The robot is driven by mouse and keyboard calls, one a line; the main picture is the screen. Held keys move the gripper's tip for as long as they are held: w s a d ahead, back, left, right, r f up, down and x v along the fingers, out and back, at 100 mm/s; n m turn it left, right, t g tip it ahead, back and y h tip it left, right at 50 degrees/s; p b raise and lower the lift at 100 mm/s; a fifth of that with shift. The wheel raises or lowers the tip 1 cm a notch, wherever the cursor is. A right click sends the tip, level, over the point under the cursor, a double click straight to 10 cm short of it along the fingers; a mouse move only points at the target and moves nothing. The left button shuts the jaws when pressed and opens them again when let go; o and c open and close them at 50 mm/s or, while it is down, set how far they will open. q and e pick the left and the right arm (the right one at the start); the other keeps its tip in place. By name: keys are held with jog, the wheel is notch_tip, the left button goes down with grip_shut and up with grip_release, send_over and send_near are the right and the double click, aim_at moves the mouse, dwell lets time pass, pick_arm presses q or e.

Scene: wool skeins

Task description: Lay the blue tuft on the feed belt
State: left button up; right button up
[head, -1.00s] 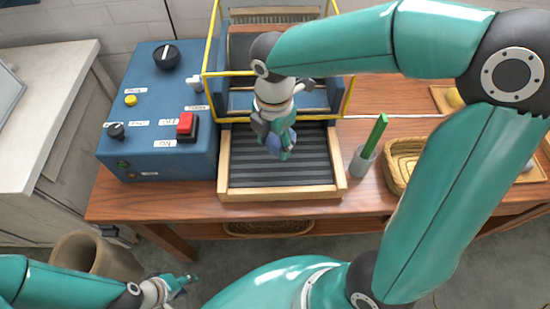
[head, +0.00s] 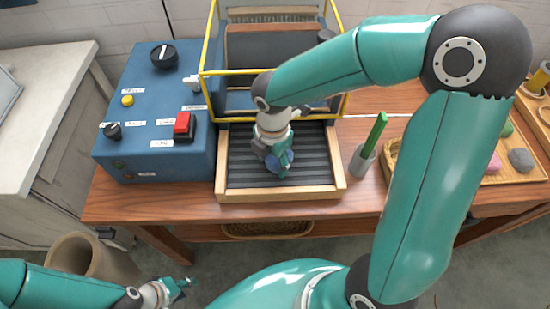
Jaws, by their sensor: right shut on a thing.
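The blue tuft (head: 286,161) is between the fingers of my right gripper (head: 279,164), which is shut on it. They are over the black ribbed feed belt (head: 315,165), near its middle. The belt lies in a wooden frame in front of the yellow-railed machine. From this view I cannot tell whether the tuft touches the belt. The fingers hide part of the tuft. My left gripper (head: 178,288) is low at the bottom left, away from the bench, with its small fingers apart and empty.
A blue control box (head: 150,105) with a red button (head: 184,126) stands left of the belt. A grey cup (head: 361,162) with a green stick stands close right. Further right, a wooden tray (head: 495,178) holds pink (head: 494,164) and grey (head: 521,160) tufts. A wicker basket is mostly hidden by my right arm.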

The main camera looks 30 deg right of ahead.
aim_at(273, 159)
jog(key=o, duration=0.8)
jog(key=shift+c, duration=0.2)
jog(key=shift+r, duration=0.25)
notch_tip(273, 159, up, 12)
jog(key=p, duration=0.2)
jog(key=shift+f, duration=0.1)
